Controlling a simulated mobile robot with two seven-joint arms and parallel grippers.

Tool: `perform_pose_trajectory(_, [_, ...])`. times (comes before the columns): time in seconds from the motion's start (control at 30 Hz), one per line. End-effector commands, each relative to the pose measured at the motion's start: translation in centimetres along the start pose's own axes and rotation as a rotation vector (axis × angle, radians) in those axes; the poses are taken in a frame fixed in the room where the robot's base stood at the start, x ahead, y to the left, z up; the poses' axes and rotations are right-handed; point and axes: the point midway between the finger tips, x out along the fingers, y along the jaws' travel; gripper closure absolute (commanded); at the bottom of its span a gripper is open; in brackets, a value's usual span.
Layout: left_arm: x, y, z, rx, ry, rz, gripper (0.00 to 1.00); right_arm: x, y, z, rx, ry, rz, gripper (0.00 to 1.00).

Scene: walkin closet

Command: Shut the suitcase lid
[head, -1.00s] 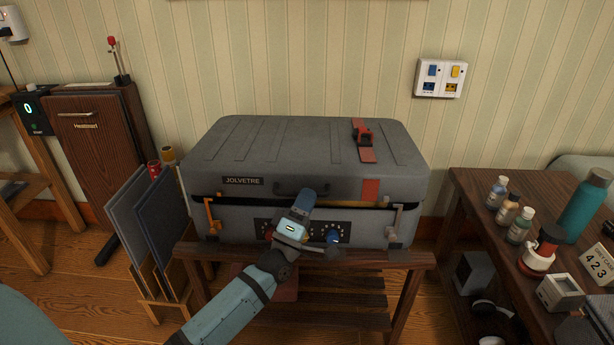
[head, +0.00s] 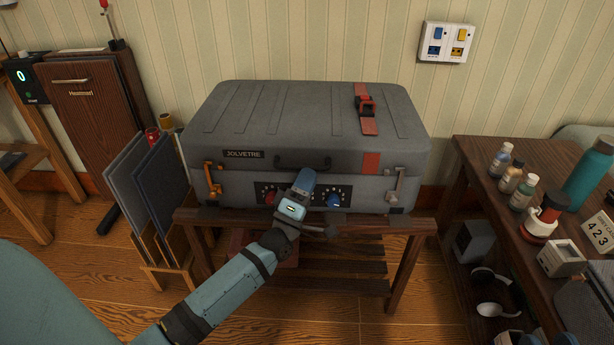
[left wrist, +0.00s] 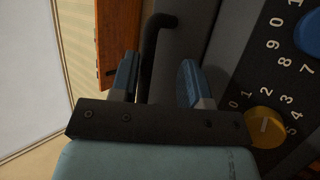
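The grey suitcase (head: 370,192) stands on a wooden bench, its lid (head: 300,125) lying down level on the base with no clear gap at the front seam. The dark handle (head: 302,162) is on the lid's front. An orange latch (head: 213,180) and a grey latch (head: 396,185) are at the front left and right. My left gripper (head: 303,180) is at the front middle, just below the handle. In the left wrist view its fingers (left wrist: 160,80) are apart, with the handle (left wrist: 148,60) between them; contact is unclear. My right gripper is not in view.
The bench (head: 400,224) carries the suitcase. Panels in a rack (head: 160,255) stand at its left. A side table (head: 480,160) with bottles and small objects stands at the right. The wall is close behind.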

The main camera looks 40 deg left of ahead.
Motion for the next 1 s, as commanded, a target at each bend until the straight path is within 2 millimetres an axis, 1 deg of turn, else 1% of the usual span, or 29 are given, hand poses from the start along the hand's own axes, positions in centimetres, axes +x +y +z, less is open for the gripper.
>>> perform_pose_trajectory(0.37, [0.3, 0.3, -0.2, 0.003, 0.003, 0.007, 0.6, 0.0, 0.0, -0.1, 0.002, 0.001, 0.001, 0.65])
perform_pose_trajectory(0.47, [-0.1, 0.3, -0.2, 0.003, 0.003, 0.007, 0.6, 0.0, 0.0, -0.3, 0.004, 0.0, 0.0, 0.65])
perform_pose_trajectory(0.53, [-0.7, 0.3, -0.2, 0.004, 0.002, 0.005, 0.6, 0.0, 0.0, -0.5, 0.01, -0.002, -0.001, 0.65])
perform_pose_trajectory(0.67, [-3.0, 0.4, -0.2, 0.005, 0.0, 0.004, 0.6, -0.1, -0.2, -0.9, 0.043, -0.015, -0.004, 0.65])
perform_pose_trajectory(0.9, [-8.7, 0.4, -0.2, 0.003, 0.0, 0.001, 0.6, -0.5, -1.0, -0.5, 0.135, -0.073, -0.007, 0.65])
perform_pose_trajectory(1.0, [-10.6, 0.3, -0.2, 0.003, 0.001, 0.003, 0.6, -0.7, -1.3, -0.4, 0.167, -0.087, -0.007, 0.65])
